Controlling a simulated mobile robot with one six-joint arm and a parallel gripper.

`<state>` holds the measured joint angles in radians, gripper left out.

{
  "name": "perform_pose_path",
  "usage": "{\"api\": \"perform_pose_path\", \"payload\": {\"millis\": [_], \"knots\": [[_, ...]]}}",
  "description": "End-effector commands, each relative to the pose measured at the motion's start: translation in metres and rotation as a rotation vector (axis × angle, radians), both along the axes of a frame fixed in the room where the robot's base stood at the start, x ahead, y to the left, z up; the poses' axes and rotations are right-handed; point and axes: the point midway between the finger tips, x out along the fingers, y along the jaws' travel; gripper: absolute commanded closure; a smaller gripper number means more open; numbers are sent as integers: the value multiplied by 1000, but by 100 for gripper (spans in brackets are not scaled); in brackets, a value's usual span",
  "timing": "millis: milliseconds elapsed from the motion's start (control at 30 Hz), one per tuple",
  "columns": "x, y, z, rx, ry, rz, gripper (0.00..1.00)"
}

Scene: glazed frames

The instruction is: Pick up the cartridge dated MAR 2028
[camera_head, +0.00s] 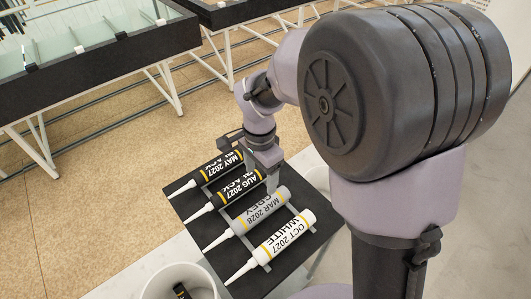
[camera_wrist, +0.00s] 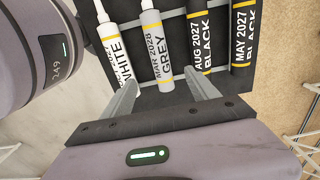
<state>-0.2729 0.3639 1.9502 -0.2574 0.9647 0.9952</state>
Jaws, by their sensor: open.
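The grey cartridge dated MAR 2028 (camera_head: 256,213) lies on the black tray between a white cartridge and a black one, its nozzle toward the lower left. In the wrist view the grey cartridge (camera_wrist: 158,57) lies beyond the gap between my fingertips. My gripper (camera_wrist: 165,92) is open and empty, one finger on each side of the grey cartridge's line. In the head view my gripper (camera_head: 271,178) is near the far end of the grey and AUG 2027 cartridges. Whether the fingers touch anything cannot be told.
The white cartridge OCT 2027 (camera_head: 281,239) lies nearest the front. Black cartridges AUG 2027 (camera_head: 232,192) and MAY 2027 (camera_head: 213,172) lie behind the grey one. All rest on a dark tray (camera_head: 188,208). A white bin (camera_head: 163,278) stands at the bottom. Glazing tables (camera_head: 100,62) stand behind.

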Motion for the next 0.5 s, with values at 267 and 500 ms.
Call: {"api": "perform_pose_path", "payload": {"millis": [267, 500], "knots": [[-2, 0, -89, 0, 6, -1, 31], [-1, 0, -116, 0, 1, 1, 31]]}}
